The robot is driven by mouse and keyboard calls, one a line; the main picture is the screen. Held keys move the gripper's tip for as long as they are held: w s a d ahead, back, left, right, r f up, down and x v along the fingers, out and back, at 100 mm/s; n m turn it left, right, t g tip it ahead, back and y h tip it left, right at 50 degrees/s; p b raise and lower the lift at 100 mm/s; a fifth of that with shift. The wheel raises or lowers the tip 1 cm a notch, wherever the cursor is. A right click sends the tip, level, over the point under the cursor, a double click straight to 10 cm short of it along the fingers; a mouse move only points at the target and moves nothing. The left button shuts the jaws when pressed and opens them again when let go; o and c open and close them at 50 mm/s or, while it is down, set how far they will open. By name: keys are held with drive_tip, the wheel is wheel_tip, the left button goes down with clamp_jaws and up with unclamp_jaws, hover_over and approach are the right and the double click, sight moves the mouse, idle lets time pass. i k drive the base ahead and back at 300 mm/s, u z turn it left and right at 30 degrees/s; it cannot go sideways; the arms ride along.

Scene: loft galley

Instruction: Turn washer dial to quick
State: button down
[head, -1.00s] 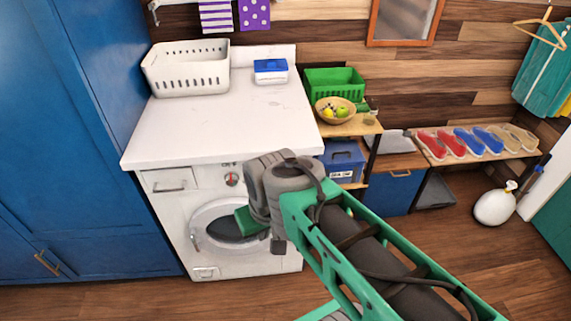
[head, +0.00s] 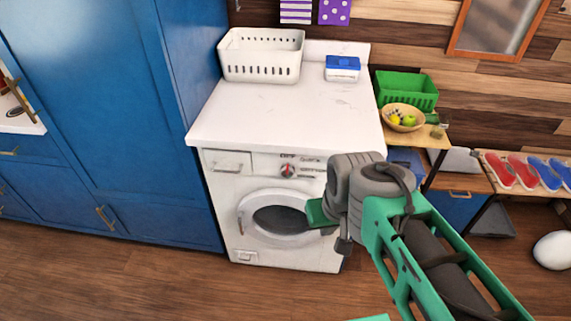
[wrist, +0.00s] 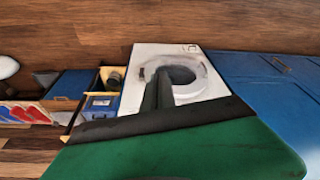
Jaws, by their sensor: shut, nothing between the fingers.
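The white washer (head: 222,208) stands under a white countertop, its round door closed. Its red dial (head: 288,170) is on the front panel above the door, with small "OFF" and "Quick" labels around it. The pointer is too small to read. My gripper (head: 318,213) is in front of the right edge of the door, lower than the dial and apart from it. The wrist view is upside down and shows the gripper's dark fingers (wrist: 160,88) together and empty, in front of the washer door (wrist: 204,77). The dial is hidden there.
The countertop (head: 290,115) holds a white basket (head: 262,56) and a blue-lidded box (head: 342,69). A tall blue cabinet (head: 120,110) borders the washer on the left. A shelf with a green crate (head: 406,90) and fruit bowl (head: 403,118) stands right. The wooden floor in front is clear.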

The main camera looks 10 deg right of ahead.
sight(287, 170)
drive_tip(key=u, duration=0.05)
drive_tip(key=k, duration=0.5)
drive_tip(key=u, duration=2.2)
drive_tip(key=i, duration=0.85)
drive_tip(key=z, duration=1.15)
